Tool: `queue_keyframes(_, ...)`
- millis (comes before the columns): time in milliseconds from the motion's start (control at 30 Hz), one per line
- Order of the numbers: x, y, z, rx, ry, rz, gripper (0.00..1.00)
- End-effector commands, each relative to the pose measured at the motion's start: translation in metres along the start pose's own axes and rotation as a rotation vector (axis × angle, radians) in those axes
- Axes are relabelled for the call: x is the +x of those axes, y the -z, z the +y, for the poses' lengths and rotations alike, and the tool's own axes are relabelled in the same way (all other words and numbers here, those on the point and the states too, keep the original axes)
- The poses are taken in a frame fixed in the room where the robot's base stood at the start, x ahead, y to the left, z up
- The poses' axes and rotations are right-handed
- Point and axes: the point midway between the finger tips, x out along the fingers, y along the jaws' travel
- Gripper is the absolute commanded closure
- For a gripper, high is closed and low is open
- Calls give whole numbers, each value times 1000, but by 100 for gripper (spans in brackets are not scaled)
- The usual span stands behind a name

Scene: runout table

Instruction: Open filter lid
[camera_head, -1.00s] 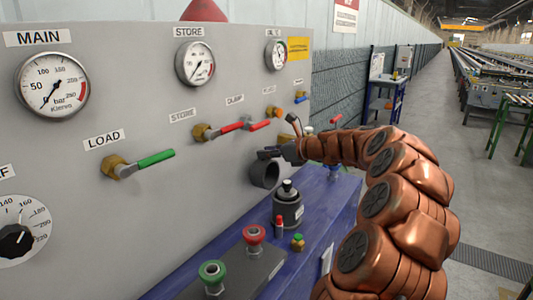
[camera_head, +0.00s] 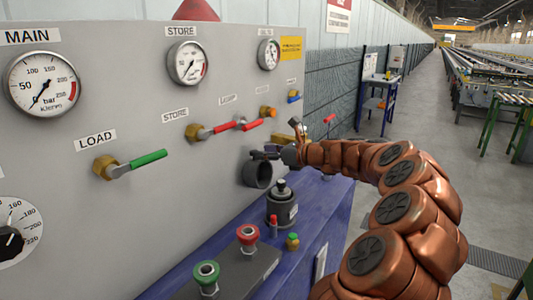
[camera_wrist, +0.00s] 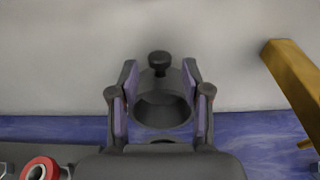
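A dark grey hollow round housing (camera_head: 257,174) sticks out from the panel above the blue bench. In the wrist view its open ring (camera_wrist: 162,112) faces me, with a dark round knob (camera_wrist: 160,62) above it. My gripper (camera_head: 265,153) is at the top of this housing in the head view. In the wrist view my gripper (camera_wrist: 159,78) has its two fingers apart, one on each side of the ring and knob. I cannot tell whether they touch. A grey canister (camera_head: 282,210) with a black knob on top stands on the bench nearby; which part is the filter lid is not clear.
The blue bench (camera_head: 325,205) carries a red button (camera_head: 248,236), a green button (camera_head: 206,273) and a small brass-green fitting (camera_head: 292,241). Red lever handles (camera_head: 222,128) project from the panel above left. A yellow bar (camera_wrist: 292,80) lies right of my fingers. The aisle on the right is free.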

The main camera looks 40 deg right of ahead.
Motion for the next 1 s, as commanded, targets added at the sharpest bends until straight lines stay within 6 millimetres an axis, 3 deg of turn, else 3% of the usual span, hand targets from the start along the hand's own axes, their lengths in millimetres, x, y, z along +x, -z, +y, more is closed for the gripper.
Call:
queue_keyframes(333,-1,0,0,0,0,1,46)
queue_keyframes(467,-11,0,-1,0,1,0,46)
queue_keyframes(1000,-104,0,-1,0,4,0,46)
